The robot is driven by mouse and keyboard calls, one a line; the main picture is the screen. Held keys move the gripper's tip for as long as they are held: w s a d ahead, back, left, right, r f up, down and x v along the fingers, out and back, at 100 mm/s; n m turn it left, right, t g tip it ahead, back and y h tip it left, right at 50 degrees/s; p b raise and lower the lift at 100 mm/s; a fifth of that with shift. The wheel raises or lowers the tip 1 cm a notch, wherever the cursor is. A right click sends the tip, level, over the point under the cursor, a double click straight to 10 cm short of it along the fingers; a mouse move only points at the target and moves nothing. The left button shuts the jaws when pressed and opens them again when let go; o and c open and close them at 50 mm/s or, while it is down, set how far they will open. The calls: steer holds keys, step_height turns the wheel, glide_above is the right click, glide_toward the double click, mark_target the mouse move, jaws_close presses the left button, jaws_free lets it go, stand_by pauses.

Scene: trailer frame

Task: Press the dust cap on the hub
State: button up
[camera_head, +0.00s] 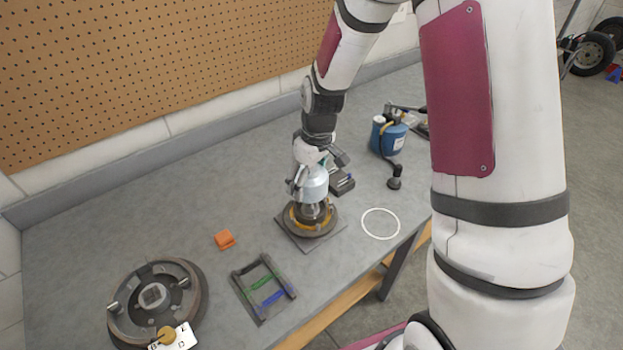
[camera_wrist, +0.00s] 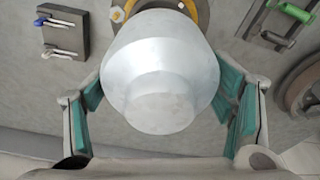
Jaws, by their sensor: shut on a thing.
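The dust cap (camera_head: 314,184), a stepped silver cup, is between the fingers of my gripper (camera_head: 308,178). In the wrist view the cap (camera_wrist: 160,75) fills the middle, with the teal finger pads of my gripper (camera_wrist: 163,105) on both sides of it. The gripper is shut on the cap. The hub (camera_head: 325,227), a dark round part with a yellow-orange ring, sits on a square plate directly below. The cap is upright over the hub's metal centre. I cannot tell whether they touch. The cap hides most of the hub in the wrist view.
A brake drum (camera_head: 197,310) with a tag stands at front left. A dark rack (camera_head: 240,284) with green and blue parts and an orange block (camera_head: 224,239) lie left of the hub. A white ring (camera_head: 381,224) lies right. A blue canister (camera_head: 388,139) stands behind.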

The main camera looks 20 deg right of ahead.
steer(key=shift+f+b, duration=1)
steer(key=shift+f, duration=1.85)
steer(key=shift+f, duration=0.15)
stand_by(0.8)
steer(key=o, duration=1.3)
steer(key=shift+p, duration=0.3)
steer(key=shift+r+p, duration=1.4)
steer(key=shift+r, duration=2.1)
jaws_close()
